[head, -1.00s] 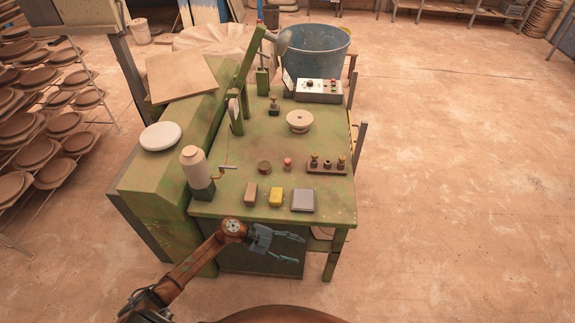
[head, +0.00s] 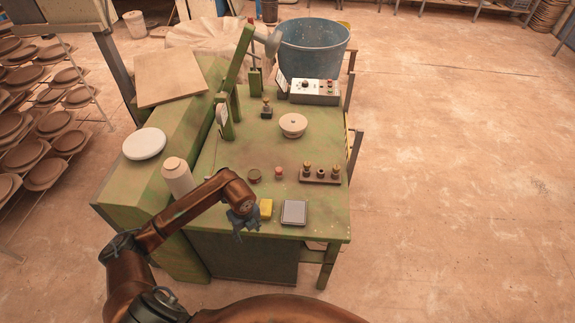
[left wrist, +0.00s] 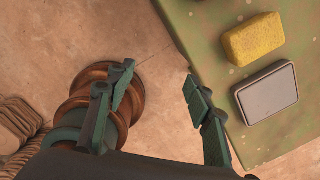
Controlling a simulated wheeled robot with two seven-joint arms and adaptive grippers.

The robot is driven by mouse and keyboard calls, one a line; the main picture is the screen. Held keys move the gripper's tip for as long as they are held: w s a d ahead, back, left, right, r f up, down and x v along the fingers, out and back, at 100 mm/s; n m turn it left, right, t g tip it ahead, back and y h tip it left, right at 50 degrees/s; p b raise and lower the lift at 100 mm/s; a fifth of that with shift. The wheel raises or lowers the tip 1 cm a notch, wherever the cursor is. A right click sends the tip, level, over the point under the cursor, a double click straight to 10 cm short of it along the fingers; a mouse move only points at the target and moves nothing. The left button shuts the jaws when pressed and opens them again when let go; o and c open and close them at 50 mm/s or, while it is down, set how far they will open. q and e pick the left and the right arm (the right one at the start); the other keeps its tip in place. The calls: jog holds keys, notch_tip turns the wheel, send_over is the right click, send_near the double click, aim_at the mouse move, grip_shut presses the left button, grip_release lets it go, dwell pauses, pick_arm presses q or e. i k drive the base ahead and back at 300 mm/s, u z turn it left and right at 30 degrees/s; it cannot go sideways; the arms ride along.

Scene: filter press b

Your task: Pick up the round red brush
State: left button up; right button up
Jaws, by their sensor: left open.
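The brush is not in the left wrist view. My right gripper is not in view.
A yellow sponge (head: 266,209) and a grey-topped box (head: 294,212) lie near the front edge of the green table (head: 240,150). The brown rack (head: 320,175) with several knobs is right of the brush. A white bowl (head: 293,125) and control box (head: 315,91) stand farther back.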

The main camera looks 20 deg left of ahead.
aim_at(279, 171)
jog(key=i, duration=1.1)
jog(key=u, duration=0.05)
